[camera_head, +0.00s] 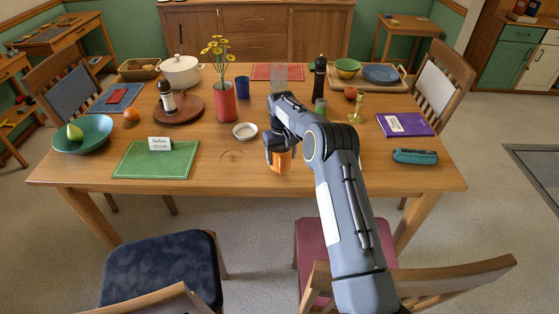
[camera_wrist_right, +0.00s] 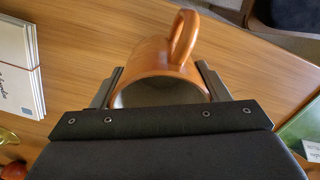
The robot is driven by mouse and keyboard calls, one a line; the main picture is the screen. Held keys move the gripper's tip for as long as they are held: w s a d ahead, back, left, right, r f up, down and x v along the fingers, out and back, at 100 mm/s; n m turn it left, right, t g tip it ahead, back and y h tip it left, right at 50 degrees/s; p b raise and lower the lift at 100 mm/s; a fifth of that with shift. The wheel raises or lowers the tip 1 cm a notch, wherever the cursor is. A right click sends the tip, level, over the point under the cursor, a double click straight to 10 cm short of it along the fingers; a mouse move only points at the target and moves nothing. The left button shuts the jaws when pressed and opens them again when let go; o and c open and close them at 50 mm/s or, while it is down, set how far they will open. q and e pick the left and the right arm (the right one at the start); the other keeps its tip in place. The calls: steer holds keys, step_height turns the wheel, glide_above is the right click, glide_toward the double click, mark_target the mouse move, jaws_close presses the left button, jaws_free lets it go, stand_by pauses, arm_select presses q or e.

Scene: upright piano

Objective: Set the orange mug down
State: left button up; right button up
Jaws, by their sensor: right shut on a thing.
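The orange mug (camera_head: 281,162) is at the front middle of the wooden table (camera_head: 330,177), near its front edge. My right gripper (camera_head: 279,150) is shut on it and partly covers it in the head view. In the right wrist view the mug (camera_wrist_right: 158,62) sits between the two fingers of the gripper (camera_wrist_right: 160,86). Its open rim faces the wrist camera and its handle points to the top of the picture. I cannot tell whether the mug's base touches the table. My left gripper is not in view.
A green placemat (camera_head: 155,160) with a name card lies left of the mug. A white bowl (camera_head: 245,131) and red vase (camera_head: 225,102) stand behind. A teal case (camera_head: 415,156), purple book (camera_head: 404,124) and brass candlestick (camera_head: 357,110) are right. Bare wood surrounds the mug.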

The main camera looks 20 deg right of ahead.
steer(key=shift+w+a+f, duration=0.15)
steer(key=shift+f, duration=0.05)
steer(key=shift+w+f, duration=0.1)
steer(key=shift+f, duration=1.55)
steer(key=shift+f, duration=0.15)
steer(key=o, duration=1.2)
steer(key=shift+c, duration=0.2)
